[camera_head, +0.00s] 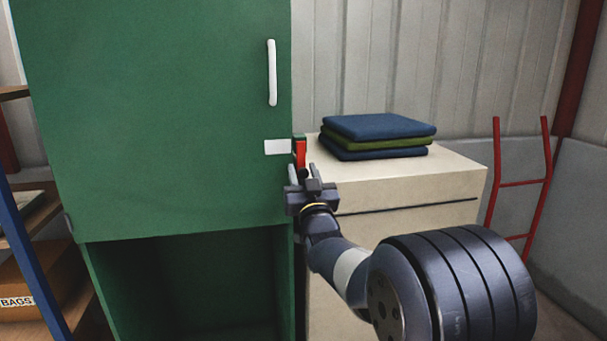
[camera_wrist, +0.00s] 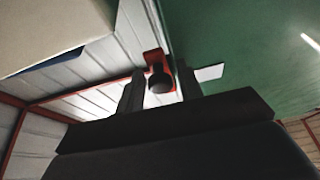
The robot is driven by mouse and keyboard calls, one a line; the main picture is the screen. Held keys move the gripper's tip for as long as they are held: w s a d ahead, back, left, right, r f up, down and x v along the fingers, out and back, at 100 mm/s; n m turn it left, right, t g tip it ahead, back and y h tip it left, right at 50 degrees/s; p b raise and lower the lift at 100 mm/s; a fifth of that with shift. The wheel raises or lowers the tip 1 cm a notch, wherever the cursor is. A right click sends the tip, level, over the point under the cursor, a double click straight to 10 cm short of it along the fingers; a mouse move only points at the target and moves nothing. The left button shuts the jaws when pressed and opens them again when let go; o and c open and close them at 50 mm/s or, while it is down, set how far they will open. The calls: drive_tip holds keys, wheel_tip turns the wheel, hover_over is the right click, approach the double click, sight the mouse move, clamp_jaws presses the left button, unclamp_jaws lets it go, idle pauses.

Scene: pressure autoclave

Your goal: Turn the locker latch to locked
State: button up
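The green locker (camera_head: 160,110) stands at the left with its upper door closed. The red latch (camera_head: 300,153) is on the locker's right edge, beside a white plate (camera_head: 277,147), and looks roughly upright. My gripper (camera_head: 304,171) is just below and in front of it, fingers pointing at it. In the wrist view the red latch (camera_wrist: 152,57) has a dark round knob (camera_wrist: 161,82) lying between the two fingers of my gripper (camera_wrist: 160,76). The fingers are apart, with narrow gaps beside the knob. I cannot tell whether either finger touches the latch.
A white door handle (camera_head: 272,73) is above the latch. A beige cabinet (camera_head: 440,175) with folded cloths (camera_head: 378,136) stands close at the right. A red hand truck (camera_head: 520,184) is farther right. The locker's lower compartment (camera_head: 190,290) is open. Shelves (camera_head: 30,225) stand at far left.

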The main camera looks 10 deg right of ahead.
clamp_jaws()
